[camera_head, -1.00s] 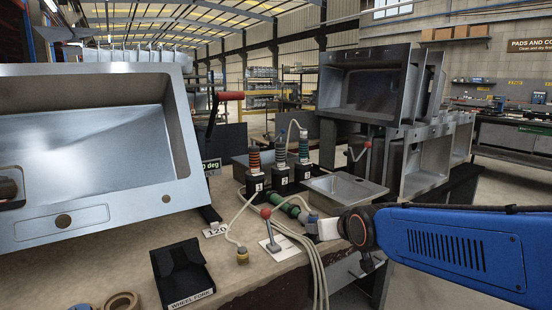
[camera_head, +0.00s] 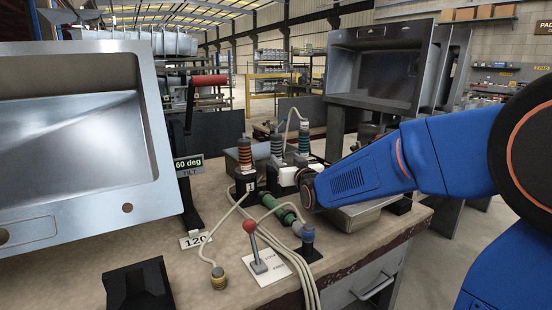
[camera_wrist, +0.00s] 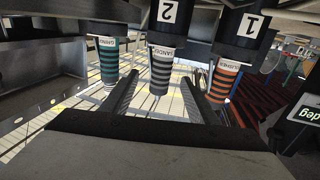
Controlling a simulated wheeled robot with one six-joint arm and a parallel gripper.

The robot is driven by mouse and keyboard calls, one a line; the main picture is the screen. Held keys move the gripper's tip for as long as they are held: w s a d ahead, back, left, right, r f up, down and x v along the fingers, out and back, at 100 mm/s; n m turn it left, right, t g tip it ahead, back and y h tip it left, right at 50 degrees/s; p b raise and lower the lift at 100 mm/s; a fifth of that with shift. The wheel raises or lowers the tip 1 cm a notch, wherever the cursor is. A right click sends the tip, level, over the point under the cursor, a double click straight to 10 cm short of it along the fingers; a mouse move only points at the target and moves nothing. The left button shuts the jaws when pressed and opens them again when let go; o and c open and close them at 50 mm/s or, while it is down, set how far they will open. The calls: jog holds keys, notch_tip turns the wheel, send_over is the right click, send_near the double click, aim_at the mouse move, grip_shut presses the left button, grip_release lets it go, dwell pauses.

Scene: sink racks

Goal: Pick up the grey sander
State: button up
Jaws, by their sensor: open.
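The grey sander (camera_head: 276,147) has a grey-and-black ribbed grip and stands in the middle of a row of three tools on the bench. In the wrist view the scene is upside down; the sander (camera_wrist: 160,72) has a white label on its grip and its holder is marked 2. My gripper (camera_wrist: 159,80) is open, with one finger on each side of the sander in the picture. Whether the fingers reach it in depth is unclear. In the head view my gripper (camera_head: 290,176) is in front of the holders, its fingertips hard to see.
An orange-ringed tool (camera_head: 244,153) in holder 1 and a teal-ringed tool (camera_head: 303,138) flank the sander closely. A red-knobbed lever (camera_head: 255,245), hoses and a green cylinder (camera_head: 283,213) lie in front. A large tilted steel sink (camera_head: 150,130) stands at left.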

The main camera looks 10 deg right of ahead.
aim_at(279, 153)
jog(key=w, duration=0.8)
jog(key=shift+w+a, duration=0.15)
jog(key=shift+a, duration=0.2)
jog(key=shift+w+a, duration=0.25)
jog(key=shift+w, duration=1.05)
jog(key=shift+w+a, duration=0.2)
jog(key=shift+w, duration=1.1)
grip_shut()
notch_tip(279, 153, up, 10)
